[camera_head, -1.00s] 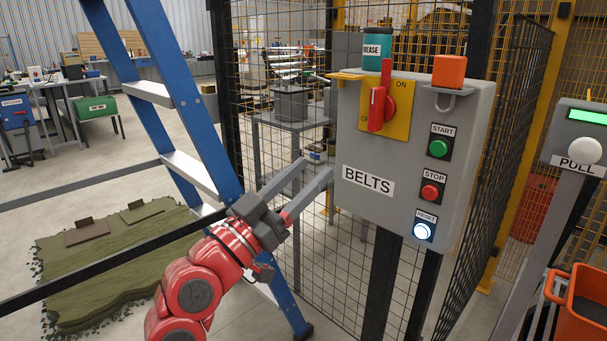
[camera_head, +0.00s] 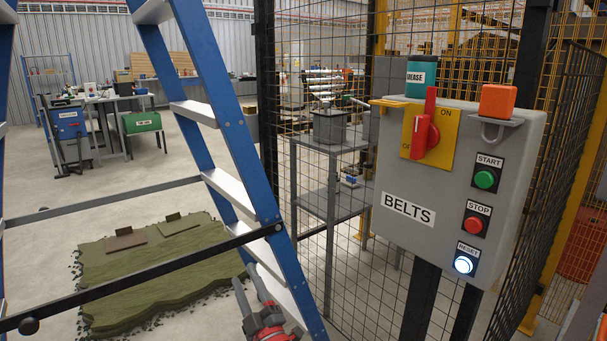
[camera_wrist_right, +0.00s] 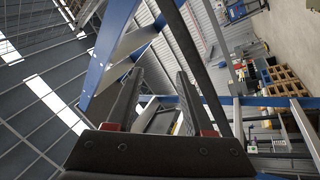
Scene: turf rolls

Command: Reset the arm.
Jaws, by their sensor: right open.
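My right gripper (camera_head: 246,274) is low in the head view, in front of the blue ladder's (camera_head: 218,125) lower steps, with its red wrist at the bottom edge. Its two grey fingers point up and are apart, with nothing between them. The right wrist view also shows the open fingers (camera_wrist_right: 160,74), with ladder parts behind. The grey BELTS control box (camera_head: 448,190) is to the right, clear of the gripper. Its white RESET button (camera_head: 463,265) is lit, below the red STOP button (camera_head: 473,226) and green START button (camera_head: 485,179). My left gripper is not in view.
A red rotary switch (camera_head: 425,133) is on the box's yellow plate. A grease tin (camera_head: 421,75) and an orange block (camera_head: 497,101) sit on top. Mesh fencing (camera_head: 345,265) stands behind the box. Green turf (camera_head: 150,275) lies on the floor beyond the ladder.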

